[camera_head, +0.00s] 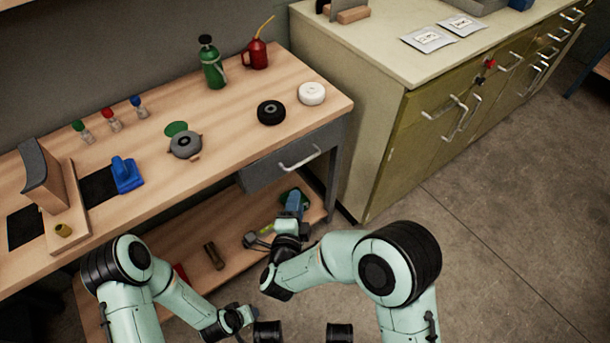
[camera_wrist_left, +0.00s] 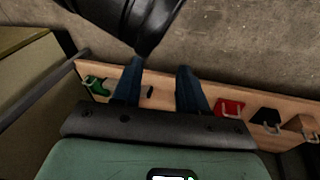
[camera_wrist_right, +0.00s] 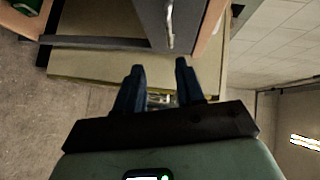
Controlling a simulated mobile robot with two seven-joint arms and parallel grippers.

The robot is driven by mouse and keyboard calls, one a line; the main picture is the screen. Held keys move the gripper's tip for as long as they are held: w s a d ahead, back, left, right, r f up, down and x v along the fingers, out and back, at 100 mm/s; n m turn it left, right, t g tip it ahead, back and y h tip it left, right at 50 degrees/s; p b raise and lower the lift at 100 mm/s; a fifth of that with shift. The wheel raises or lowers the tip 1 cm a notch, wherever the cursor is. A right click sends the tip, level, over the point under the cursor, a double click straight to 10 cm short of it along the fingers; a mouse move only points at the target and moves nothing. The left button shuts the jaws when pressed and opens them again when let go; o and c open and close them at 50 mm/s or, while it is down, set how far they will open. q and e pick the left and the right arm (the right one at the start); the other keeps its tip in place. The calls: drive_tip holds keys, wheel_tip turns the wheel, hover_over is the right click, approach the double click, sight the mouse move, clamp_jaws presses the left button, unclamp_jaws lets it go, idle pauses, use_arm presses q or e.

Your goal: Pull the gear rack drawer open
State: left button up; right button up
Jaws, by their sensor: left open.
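The grey drawer (camera_head: 292,160) sits under the right end of the wooden workbench, its front looking about flush with the bench edge. Its silver bar handle (camera_head: 300,160) faces the room. In the right wrist view the drawer front (camera_wrist_right: 150,18) and handle (camera_wrist_right: 169,25) lie ahead, beyond the fingertips. My right gripper (camera_head: 294,202) is below and in front of the drawer, apart from the handle; its blue fingers (camera_wrist_right: 158,68) are spread and empty. My left gripper (camera_wrist_left: 160,68) is open and empty, pointing over the lower shelf; its fingers are not clear in the head view.
The workbench top (camera_head: 235,130) holds a green bottle (camera_head: 212,65), a red oil can (camera_head: 257,53) and small parts. The lower shelf (camera_head: 190,240) carries loose tools. An olive cabinet (camera_head: 400,140) stands close right of the bench. The concrete floor (camera_head: 490,250) at right is clear.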

use_arm(q)
drive_tip(key=s+f+g+b, duration=0.1)
drive_tip(key=s+f+b, duration=0.1)
drive_tip(key=s+f, duration=0.2)
drive_tip(key=shift+s+a+f+g+b, duration=0.35)
drive_tip(key=shift+a+f+g, duration=0.1)
drive_tip(key=shift+f, duration=0.15)
use_arm(e)
drive_tip(key=r+x, duration=0.2)
drive_tip(key=x, duration=1.1)
drive_tip(key=shift+w+m+t, duration=0.2)
drive_tip(key=shift+m+t, duration=0.1)
drive_tip(key=shift+m, duration=0.1)
drive_tip(key=shift+f, duration=0.1)
clamp_jaws()
